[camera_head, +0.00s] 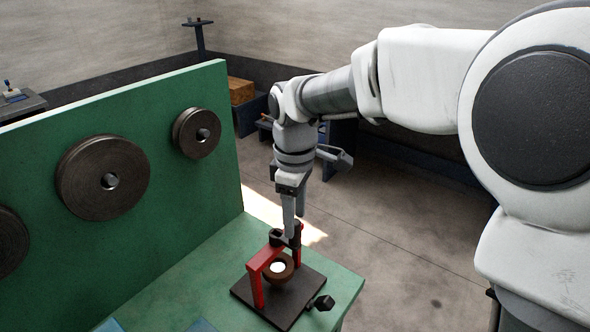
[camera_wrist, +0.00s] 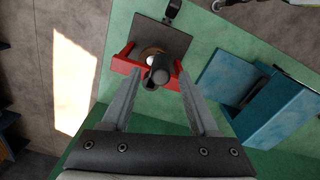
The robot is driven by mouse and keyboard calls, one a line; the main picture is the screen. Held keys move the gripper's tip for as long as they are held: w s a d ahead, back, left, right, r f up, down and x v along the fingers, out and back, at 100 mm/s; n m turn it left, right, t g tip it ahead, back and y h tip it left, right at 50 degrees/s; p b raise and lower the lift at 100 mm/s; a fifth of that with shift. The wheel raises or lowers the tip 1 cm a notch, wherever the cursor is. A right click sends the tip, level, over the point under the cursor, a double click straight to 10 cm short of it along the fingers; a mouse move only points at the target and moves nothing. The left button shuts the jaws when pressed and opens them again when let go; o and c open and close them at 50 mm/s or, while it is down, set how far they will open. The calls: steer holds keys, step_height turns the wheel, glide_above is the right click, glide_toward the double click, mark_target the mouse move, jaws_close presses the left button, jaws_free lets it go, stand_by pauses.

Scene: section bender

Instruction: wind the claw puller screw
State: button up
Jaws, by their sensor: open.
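The claw puller is a red frame (camera_head: 257,283) standing on a dark square plate (camera_head: 282,314) on the green bench. A brown ring with a pale centre (camera_head: 287,275) sits within the frame. The black screw head (camera_head: 277,237) is on top of the frame's crossbar. In the wrist view the screw head (camera_wrist: 159,73) lies between the fingertips, over the red crossbar (camera_wrist: 122,64). My gripper (camera_head: 292,230) points down at the puller. In the wrist view my gripper (camera_wrist: 158,76) is open, with a finger on each side of the head. I cannot tell whether either touches it.
A black knob (camera_head: 322,302) sticks out at the plate's edge. A green upright panel (camera_head: 150,250) with dark round rollers (camera_head: 103,178) stands at the left. Blue blocks (camera_wrist: 272,110) lie on the bench. Floor is clear beyond the bench's right edge.

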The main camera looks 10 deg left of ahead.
step_height(320, 180, up, 14)
steer(key=shift+f+p, duration=0.25)
steer(key=shift+p, duration=0.05)
steer(key=shift+d, duration=0.1)
steer(key=s+d+m+t, duration=0.2)
steer(key=s+d+m, duration=0.15)
steer(key=d, duration=0.45)
steer(key=s+d+m+t, duration=0.1)
steer(key=s+d+m, duration=0.1)
steer(key=d+m, duration=0.45)
steer(key=s+d+f+m+t, duration=0.2)
steer(key=s+d+f+m, duration=0.4)
steer(key=s+d, duration=0.3)
steer(key=shift+s+d+m+t, duration=0.25)
steer(key=shift+d+m+t, duration=0.05)
steer(key=shift+d, duration=0.9)
